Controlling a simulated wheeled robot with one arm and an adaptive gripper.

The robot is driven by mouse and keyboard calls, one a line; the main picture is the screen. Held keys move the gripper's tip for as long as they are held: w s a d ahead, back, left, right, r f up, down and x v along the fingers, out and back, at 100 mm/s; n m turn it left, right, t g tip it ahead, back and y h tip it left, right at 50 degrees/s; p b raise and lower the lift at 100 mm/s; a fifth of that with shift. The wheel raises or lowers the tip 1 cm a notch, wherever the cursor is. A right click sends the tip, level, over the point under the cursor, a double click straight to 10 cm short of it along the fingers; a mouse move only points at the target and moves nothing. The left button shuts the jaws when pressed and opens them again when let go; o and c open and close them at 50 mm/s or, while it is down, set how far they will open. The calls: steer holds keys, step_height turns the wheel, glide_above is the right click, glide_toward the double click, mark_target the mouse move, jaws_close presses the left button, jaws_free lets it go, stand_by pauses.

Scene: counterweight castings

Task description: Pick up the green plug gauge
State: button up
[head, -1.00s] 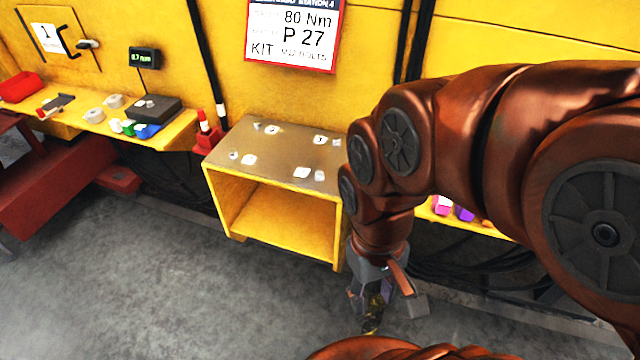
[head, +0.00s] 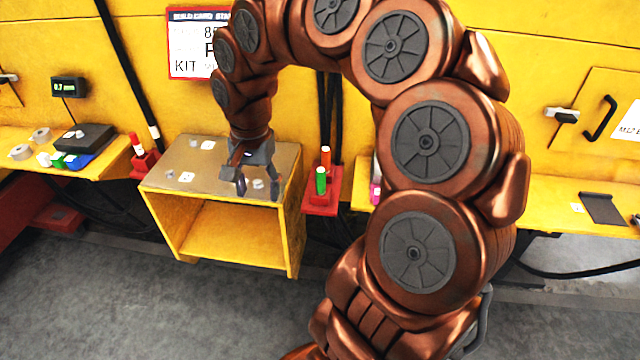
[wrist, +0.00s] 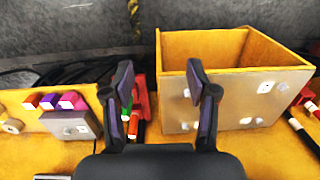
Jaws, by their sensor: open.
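The green plug gauge (head: 321,182) stands upright in a red holder (head: 322,203) just right of the yellow cabinet (head: 222,232). A similar orange-red gauge (head: 326,158) stands behind it in the same holder. My gripper (head: 258,187) is open and empty over the front right of the cabinet top, to the left of the green gauge. In the wrist view, my gripper (wrist: 161,72) has its fingers spread. The green gauge (wrist: 127,112) shows there close beside the left finger, which partly hides it and the holder (wrist: 144,90).
Small pale parts lie on the cabinet top. Another red holder (head: 145,163) with a red-and-white gauge stands left of the cabinet. Yellow shelves flank both sides; the left one carries a dark box (head: 85,137) and coloured blocks. Grey floor in front is clear.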

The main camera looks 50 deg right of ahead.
steer(key=w+d+f+m, duration=0.2)
steer(key=d+m, duration=0.2)
steer(key=d, duration=0.2)
steer(key=w+d+f+m, duration=0.2)
steer(key=w+d+m, duration=0.1)
steer(key=d, duration=0.3)
steer(key=m, duration=0.5)
glide_above(321, 183)
steer(key=w, duration=0.2)
steer(key=f, duration=0.2)
steer(key=d+f, duration=0.1)
steer(key=shift+s+f, duration=0.2)
steer(key=shift+f, duration=0.2)
steer(key=shift+s+d+f, duration=0.1)
steer(key=shift+d+f, duration=0.05)
steer(key=shift+f, duration=0.1)
steer(key=shift+f+m, duration=0.3)
steer(key=shift+f, duration=0.1)
steer(key=shift+s+f+p, duration=0.2)
steer(key=shift+f+p, duration=1.1)
steer(key=shift+f, duration=1.95)
steer(key=shift+c, duration=0.2)
jaws_close()
